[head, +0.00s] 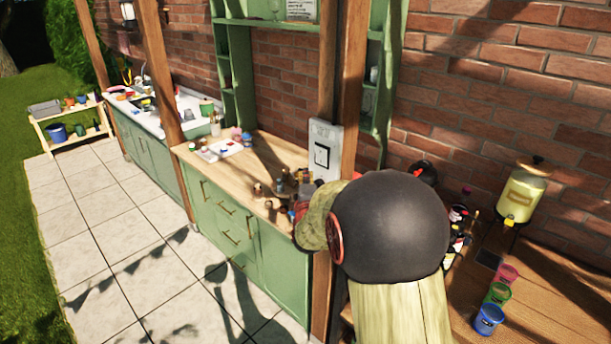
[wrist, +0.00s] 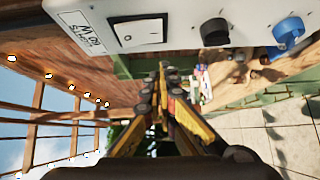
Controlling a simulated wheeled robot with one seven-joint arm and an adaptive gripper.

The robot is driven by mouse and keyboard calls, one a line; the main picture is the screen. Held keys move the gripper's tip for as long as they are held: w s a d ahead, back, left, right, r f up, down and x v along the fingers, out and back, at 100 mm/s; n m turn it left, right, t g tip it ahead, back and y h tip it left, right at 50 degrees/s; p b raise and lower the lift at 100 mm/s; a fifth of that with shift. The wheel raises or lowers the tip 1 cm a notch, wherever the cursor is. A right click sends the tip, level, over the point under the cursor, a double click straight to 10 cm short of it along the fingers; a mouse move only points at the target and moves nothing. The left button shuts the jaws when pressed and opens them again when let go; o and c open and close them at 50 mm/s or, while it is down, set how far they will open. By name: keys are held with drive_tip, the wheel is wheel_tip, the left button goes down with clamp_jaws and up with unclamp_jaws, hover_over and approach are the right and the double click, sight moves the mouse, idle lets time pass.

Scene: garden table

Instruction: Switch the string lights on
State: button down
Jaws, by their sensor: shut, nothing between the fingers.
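A pale switch box (head: 326,138) is fixed to a wooden post, with a white rocker switch (head: 321,155) in a black frame. In the wrist view the rocker switch (wrist: 137,28) is at the top, beside a partly cut-off printed label that includes "LIGHTS". Whether the rocker is pressed is hard to tell. My gripper (wrist: 163,70) is shut and empty, its yellow and black fingers just below the box in the picture, apparently apart from it. My arm hides the gripper in the head view. The string lights (wrist: 87,95) hang at left in the wrist view; their bulbs look bright.
A black knob (wrist: 215,32) and a blue knob (wrist: 288,28) are right of the switch. Small jars (head: 280,187) crowd the wooden counter (head: 265,147) below the box. A yellow dispenser (head: 522,195) and coloured cups (head: 488,319) stand at right.

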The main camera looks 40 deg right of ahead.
drive_tip(key=v, duration=0.8)
drive_tip(key=shift+s+f, duration=0.35)
drive_tip(key=shift+f, duration=0.1)
